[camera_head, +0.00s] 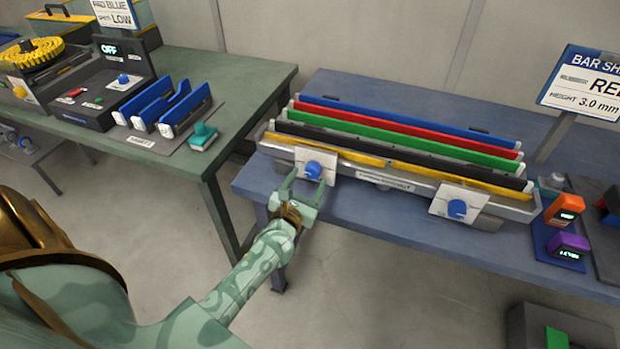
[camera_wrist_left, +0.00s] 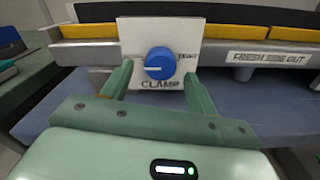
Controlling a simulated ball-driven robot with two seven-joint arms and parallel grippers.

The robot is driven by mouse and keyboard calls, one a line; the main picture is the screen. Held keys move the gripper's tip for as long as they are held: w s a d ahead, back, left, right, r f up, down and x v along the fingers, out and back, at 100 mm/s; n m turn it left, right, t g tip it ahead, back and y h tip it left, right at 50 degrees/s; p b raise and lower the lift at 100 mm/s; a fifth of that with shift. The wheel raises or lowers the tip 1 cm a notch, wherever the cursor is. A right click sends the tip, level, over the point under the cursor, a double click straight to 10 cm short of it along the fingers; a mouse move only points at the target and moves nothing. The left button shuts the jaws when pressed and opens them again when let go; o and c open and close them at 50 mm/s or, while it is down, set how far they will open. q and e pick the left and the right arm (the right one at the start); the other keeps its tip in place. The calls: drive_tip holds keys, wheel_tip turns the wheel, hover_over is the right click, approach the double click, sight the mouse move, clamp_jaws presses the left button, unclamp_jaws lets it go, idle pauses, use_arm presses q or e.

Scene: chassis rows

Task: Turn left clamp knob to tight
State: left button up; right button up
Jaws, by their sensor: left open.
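The left clamp knob (camera_head: 313,170) is a blue round knob on a white plate at the front left of the long bar holder. It also shows in the left wrist view (camera_wrist_left: 159,63), with a white pointer mark toward the left and the word CLAMP below; a word at its right is partly hidden. My left gripper (camera_head: 306,183) is open in front of it. In the wrist view its two green fingers (camera_wrist_left: 157,80) stand on either side below the knob, apart from it. A second blue clamp knob (camera_head: 457,209) sits at the right. My right gripper is not in view.
The bar holder (camera_head: 525,212) holds blue, red, green, black and yellow bars on a blue table (camera_head: 350,95). Orange (camera_head: 565,208) and purple (camera_head: 568,246) devices stand at its right. A green table (camera_head: 245,75) with blue racks is at the left. The floor between is clear.

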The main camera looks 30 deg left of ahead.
use_arm(q)
drive_tip(key=shift+x, duration=0.85)
drive_tip(key=shift+w, duration=0.25)
drive_tip(key=shift+c, duration=0.6)
drive_tip(key=c, duration=0.9)
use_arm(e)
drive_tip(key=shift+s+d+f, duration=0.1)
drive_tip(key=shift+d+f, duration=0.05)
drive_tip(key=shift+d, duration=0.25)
